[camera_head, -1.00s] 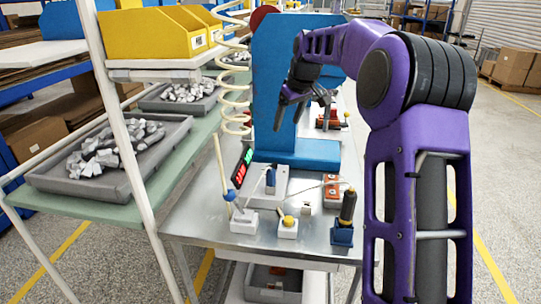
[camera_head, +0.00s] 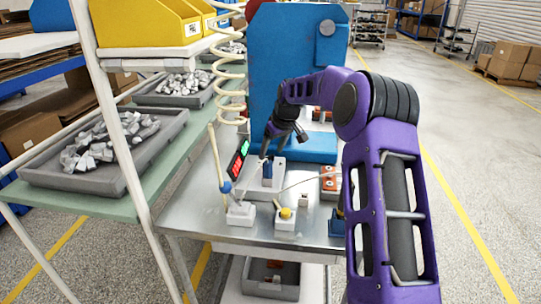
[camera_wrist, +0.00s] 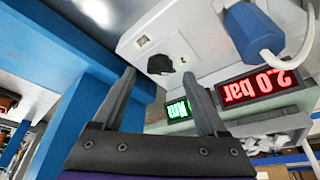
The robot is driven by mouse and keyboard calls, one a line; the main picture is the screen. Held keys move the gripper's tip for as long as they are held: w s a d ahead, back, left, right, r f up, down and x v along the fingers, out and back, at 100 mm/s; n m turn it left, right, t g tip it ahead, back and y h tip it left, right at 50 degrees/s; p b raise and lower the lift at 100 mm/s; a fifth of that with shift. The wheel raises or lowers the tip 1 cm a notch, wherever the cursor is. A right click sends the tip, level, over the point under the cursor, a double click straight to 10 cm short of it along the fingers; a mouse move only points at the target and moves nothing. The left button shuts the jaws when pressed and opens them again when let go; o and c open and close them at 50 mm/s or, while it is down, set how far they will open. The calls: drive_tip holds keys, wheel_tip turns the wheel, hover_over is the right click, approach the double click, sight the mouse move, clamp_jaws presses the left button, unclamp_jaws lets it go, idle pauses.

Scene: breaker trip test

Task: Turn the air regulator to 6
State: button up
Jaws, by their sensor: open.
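My gripper (camera_head: 284,141) is over the far part of the steel bench, in front of the blue machine. In the wrist view my gripper (camera_wrist: 159,76) is open, with nothing between its fingers. A black knob (camera_wrist: 160,65) on a white panel (camera_wrist: 185,48) shows beyond and between the fingertips, apart from them. It may be the air regulator; I see no scale on it. A red display (camera_wrist: 258,88) reads "2.0 bar", upside down in the wrist view. A green display (camera_wrist: 178,110) beside it is partly hidden by a finger.
A blue part with a pale cable (camera_wrist: 254,30) is close beside the panel. The blue machine (camera_head: 290,65) rises behind my gripper. Several small fixtures, including a yellow-topped white block (camera_head: 285,226), stand on the bench front. A coiled hose (camera_head: 229,85) hangs at the left.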

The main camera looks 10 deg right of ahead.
drive_tip(key=shift+x, duration=1.15)
clamp_jaws()
